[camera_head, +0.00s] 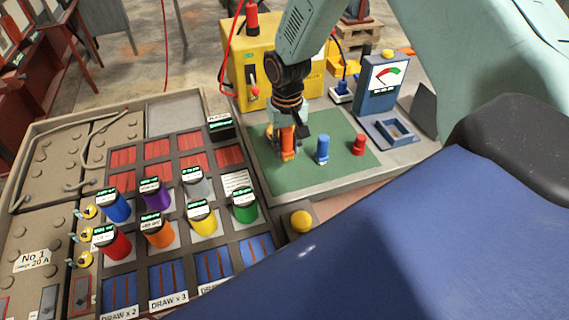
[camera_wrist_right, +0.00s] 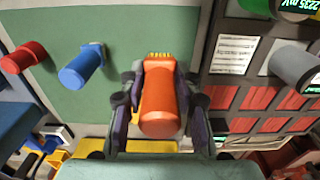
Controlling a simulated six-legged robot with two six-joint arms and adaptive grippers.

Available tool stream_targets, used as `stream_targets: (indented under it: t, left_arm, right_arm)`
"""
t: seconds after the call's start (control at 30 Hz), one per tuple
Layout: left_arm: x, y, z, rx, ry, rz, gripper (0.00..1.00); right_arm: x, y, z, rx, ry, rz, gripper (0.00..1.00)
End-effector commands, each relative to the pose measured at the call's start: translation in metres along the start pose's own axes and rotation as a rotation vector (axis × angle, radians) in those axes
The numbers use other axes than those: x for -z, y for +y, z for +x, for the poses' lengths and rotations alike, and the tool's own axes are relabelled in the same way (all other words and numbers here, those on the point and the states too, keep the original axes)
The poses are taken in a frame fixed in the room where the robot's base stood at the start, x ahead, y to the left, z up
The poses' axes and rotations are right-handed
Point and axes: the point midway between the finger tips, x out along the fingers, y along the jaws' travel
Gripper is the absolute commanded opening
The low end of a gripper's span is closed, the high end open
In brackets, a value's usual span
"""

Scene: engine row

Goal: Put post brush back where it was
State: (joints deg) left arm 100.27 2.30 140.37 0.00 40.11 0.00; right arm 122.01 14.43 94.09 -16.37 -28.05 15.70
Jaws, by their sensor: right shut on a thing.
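The post brush (camera_head: 288,142) is an orange cylinder with a yellow bristle end, over the left part of a green mat (camera_head: 298,178). In the right wrist view the brush (camera_wrist_right: 160,105) sits between the fingers, its bristles pointing at the mat (camera_wrist_right: 130,25). My right gripper (camera_head: 288,133) comes from above and is shut on the brush; the gripper also shows in the wrist view (camera_wrist_right: 158,108). I cannot tell whether the bristles touch the mat. My left gripper is not in view.
A blue tool (camera_head: 322,148) and a red one (camera_head: 358,146) stand on the mat, right of the brush. A blue meter (camera_head: 380,85) stands behind right. A yellow box (camera_head: 240,70) is behind. Left is a tray with several coloured cylinders (camera_head: 158,232).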

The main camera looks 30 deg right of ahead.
Motion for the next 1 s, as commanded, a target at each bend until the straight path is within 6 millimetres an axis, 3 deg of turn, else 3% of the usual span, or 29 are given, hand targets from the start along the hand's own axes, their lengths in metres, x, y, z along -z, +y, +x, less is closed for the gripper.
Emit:
stream_targets:
  t: [0.1,0.5,0.93,0.97,1.0]
  left_arm:
    - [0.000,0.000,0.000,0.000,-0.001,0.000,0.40]
    - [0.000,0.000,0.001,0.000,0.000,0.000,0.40]
    - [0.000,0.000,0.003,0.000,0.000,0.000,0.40]
    - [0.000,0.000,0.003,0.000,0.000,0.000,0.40]
    - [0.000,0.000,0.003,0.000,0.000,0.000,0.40]
  right_arm:
    - [-0.001,0.000,0.019,-0.001,0.000,0.001,0.00]
    - [0.001,-0.001,0.062,-0.001,0.001,0.000,0.00]
    - [0.004,-0.001,0.069,0.000,0.002,0.000,0.00]
    - [0.003,-0.001,0.069,0.000,0.001,0.000,0.34]
    - [0.003,-0.001,0.068,0.000,0.002,0.000,0.37]
